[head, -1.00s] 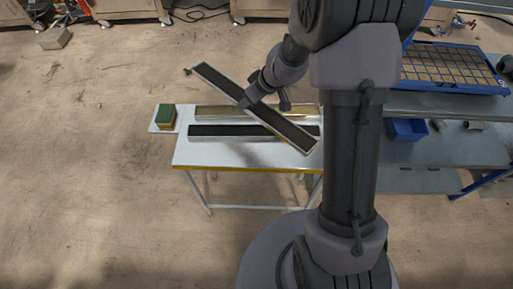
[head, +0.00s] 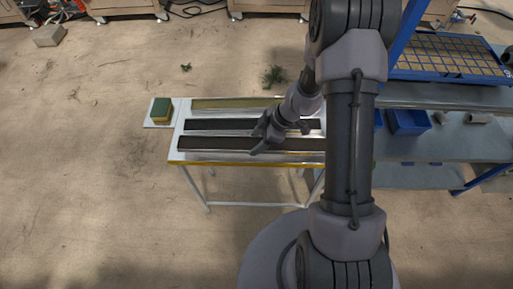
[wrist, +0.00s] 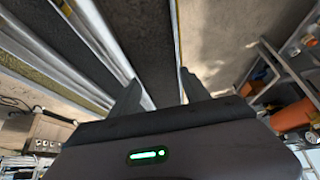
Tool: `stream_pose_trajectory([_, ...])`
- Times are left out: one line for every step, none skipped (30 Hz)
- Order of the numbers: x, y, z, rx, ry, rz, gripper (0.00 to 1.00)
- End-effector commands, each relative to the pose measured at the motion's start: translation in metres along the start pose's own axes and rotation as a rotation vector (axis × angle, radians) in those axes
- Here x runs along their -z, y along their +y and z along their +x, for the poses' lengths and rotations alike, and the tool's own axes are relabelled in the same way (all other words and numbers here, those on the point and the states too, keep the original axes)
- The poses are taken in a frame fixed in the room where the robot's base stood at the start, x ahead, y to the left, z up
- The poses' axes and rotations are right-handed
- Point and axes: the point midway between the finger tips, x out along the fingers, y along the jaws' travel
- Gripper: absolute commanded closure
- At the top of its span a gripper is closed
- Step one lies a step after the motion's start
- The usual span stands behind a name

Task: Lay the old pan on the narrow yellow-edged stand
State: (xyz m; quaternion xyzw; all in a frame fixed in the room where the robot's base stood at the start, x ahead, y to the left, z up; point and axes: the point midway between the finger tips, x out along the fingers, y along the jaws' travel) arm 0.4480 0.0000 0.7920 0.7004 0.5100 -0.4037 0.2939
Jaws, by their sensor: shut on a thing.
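The narrow white stand with the yellow front edge (head: 245,166) is in the middle of the head view. My gripper (head: 262,143) is shut on a long, narrow, dark-filled pan, the old pan (head: 210,144), along the stand's front side. This pan lies level and parallel to the yellow edge; I cannot tell whether it rests on the top or hangs just above it. In the wrist view, the fingers of my gripper (wrist: 160,90) straddle the pan (wrist: 150,35). My arm hides the pan's right end in the head view.
A second dark pan (head: 215,125) lies just behind, and an olive-gold pan (head: 225,104) at the back of the stand. A green and yellow sponge-like block (head: 160,109) is at the left end. A grey bench with blue bins (head: 408,122) is at the right.

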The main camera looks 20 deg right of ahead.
Motion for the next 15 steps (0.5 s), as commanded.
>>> stream_pose_trajectory([-0.003,-0.001,0.004,0.0,0.001,0.002,0.86])
stream_pose_trajectory([-0.006,-0.002,0.008,0.001,0.001,0.002,0.86])
stream_pose_trajectory([-0.01,-0.002,0.015,0.002,0.001,0.001,0.86])
stream_pose_trajectory([-0.013,-0.002,0.02,0.002,0.001,0.003,0.86])
stream_pose_trajectory([-0.016,-0.002,0.026,0.002,0.001,0.003,0.86])
stream_pose_trajectory([-0.018,-0.002,0.03,0.002,0.0,0.001,0.86])
stream_pose_trajectory([-0.019,-0.002,0.031,0.001,0.0,0.001,0.86])
stream_pose_trajectory([-0.018,-0.001,0.03,0.0,0.0,0.001,0.86])
stream_pose_trajectory([-0.018,-0.001,0.029,0.0,0.0,0.001,0.86])
stream_pose_trajectory([-0.018,-0.001,0.029,0.0,0.0,0.001,0.86])
stream_pose_trajectory([-0.018,-0.001,0.029,0.0,0.0,0.001,0.86])
stream_pose_trajectory([-0.018,-0.001,0.029,0.0,0.0,0.001,0.86])
stream_pose_trajectory([-0.018,-0.001,0.029,0.0,0.0,0.001,0.86])
stream_pose_trajectory([-0.018,-0.001,0.03,0.0,0.0,0.001,0.86])
stream_pose_trajectory([-0.019,-0.001,0.031,0.0,0.0,0.0,0.86])
